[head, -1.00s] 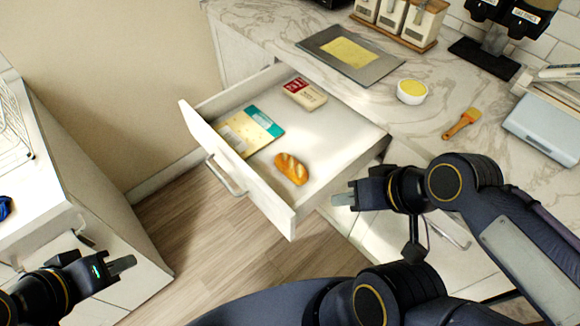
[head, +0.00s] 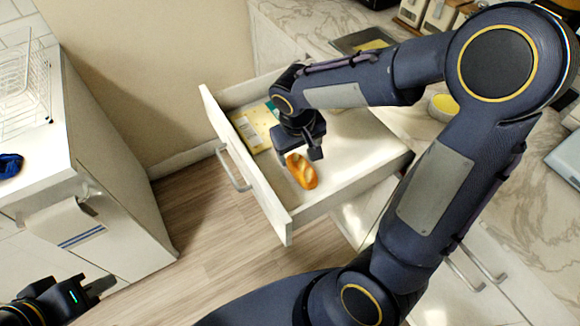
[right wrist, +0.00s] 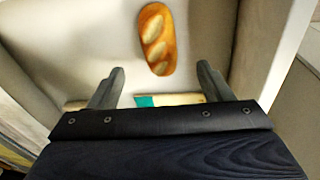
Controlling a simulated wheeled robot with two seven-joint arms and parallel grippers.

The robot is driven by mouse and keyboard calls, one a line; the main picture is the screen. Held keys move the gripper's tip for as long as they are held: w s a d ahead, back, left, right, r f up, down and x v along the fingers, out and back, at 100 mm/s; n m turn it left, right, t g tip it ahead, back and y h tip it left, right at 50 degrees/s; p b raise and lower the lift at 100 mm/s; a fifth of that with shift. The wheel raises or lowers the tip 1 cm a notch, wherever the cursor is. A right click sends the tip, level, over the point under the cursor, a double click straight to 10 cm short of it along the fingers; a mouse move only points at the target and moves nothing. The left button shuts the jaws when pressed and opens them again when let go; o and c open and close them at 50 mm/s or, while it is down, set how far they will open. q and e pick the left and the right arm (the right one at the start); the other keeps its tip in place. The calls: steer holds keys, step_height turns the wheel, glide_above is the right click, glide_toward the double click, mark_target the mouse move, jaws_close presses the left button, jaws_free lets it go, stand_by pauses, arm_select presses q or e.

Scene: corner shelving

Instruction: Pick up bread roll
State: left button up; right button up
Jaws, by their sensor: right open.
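The golden-brown bread roll (head: 302,171) lies on the floor of the open white drawer (head: 352,168). In the right wrist view the roll (right wrist: 157,40) lies ahead of the fingertips, between their lines, with no finger touching it. My right gripper (head: 300,157) is above the drawer, just behind the roll in the head view, pointing down. Its two fingers stand apart and empty in the right wrist view (right wrist: 161,80). My left gripper (head: 102,286) is at the lower left over the floor, away from the drawer; its finger gap cannot be made out.
A yellow-and-teal packet (head: 255,128) lies in the drawer beside the roll, partly hidden by my right arm. The drawer's front panel (head: 250,170) is a raised edge. A white cabinet with a wire rack (head: 22,92) stands at left.

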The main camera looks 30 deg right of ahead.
mark_target(301, 165)
steer(key=shift+w+a+f, duration=0.1)
steer(key=shift+w+f, duration=0.15)
steer(key=shift+f, duration=0.55)
steer(key=f, duration=0.3)
steer(key=d+f, duration=0.1)
steer(key=f, duration=0.2)
steer(key=shift+w+d+f, duration=0.15)
steer(key=shift+w+f, duration=0.05)
steer(key=shift+f, duration=0.05)
steer(key=c, duration=1.1)
steer(key=shift+r, duration=0.1)
